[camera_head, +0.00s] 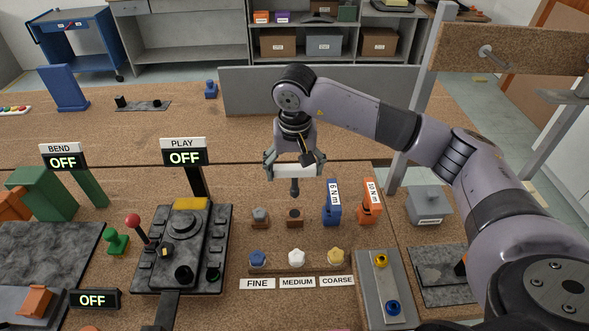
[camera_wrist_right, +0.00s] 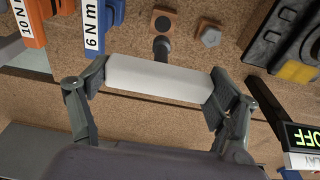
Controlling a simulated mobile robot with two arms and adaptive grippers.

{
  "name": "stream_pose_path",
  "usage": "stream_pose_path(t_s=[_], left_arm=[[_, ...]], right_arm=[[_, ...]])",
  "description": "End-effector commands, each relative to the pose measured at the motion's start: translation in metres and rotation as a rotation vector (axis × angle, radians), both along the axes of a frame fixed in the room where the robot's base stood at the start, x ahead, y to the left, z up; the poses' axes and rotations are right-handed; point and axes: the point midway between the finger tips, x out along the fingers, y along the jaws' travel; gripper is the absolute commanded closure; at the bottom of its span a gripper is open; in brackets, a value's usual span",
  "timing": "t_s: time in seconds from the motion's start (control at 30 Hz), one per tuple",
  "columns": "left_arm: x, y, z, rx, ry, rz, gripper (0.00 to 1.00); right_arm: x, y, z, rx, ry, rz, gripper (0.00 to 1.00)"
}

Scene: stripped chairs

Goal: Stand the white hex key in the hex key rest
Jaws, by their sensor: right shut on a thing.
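My right gripper (camera_head: 296,168) is shut on the white hex key (camera_head: 295,171), gripping its white cross handle at both ends. The handle is level and the dark shaft points down, its tip in the air above the bench. The handle also spans the fingers in the right wrist view (camera_wrist_right: 158,79). A small brown block with a dark socket, which looks like the hex key rest (camera_head: 294,222), stands on the bench just in front of and below the shaft tip. It shows beyond the shaft in the right wrist view (camera_wrist_right: 164,21). My left gripper is not in view.
A block with a grey hex piece (camera_head: 260,218) stands left of the rest. The blue 6 Nm tool (camera_head: 332,208) and orange 10 Nm tool (camera_head: 370,208) stand to the right. Blue, white and yellow knobs line a strip (camera_head: 277,262) in front. A black machine (camera_head: 183,250) is at left.

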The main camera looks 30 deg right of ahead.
Motion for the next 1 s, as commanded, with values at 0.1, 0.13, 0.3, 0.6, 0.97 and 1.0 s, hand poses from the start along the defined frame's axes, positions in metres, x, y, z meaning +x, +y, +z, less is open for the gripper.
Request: stream_pose_path(t_s=[0.1, 0.13, 0.3, 0.6, 0.97, 1.0], left_arm=[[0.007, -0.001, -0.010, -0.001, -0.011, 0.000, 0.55], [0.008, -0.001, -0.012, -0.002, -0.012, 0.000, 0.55], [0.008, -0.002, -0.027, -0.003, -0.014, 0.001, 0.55], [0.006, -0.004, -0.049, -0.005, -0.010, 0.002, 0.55], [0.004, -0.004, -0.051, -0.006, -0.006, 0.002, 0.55], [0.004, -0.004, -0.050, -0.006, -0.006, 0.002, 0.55]], right_arm=[[0.000, 0.000, -0.011, 0.000, -0.001, 0.000, 0.79], [0.000, 0.000, -0.014, 0.000, -0.001, 0.000, 0.79], [0.000, 0.000, -0.031, 0.000, -0.001, 0.000, 0.79], [0.000, 0.000, -0.055, 0.001, -0.001, -0.001, 0.79], [0.000, 0.000, -0.057, 0.000, -0.001, -0.001, 0.79], [0.000, 0.000, -0.057, 0.000, -0.001, 0.000, 0.79]])
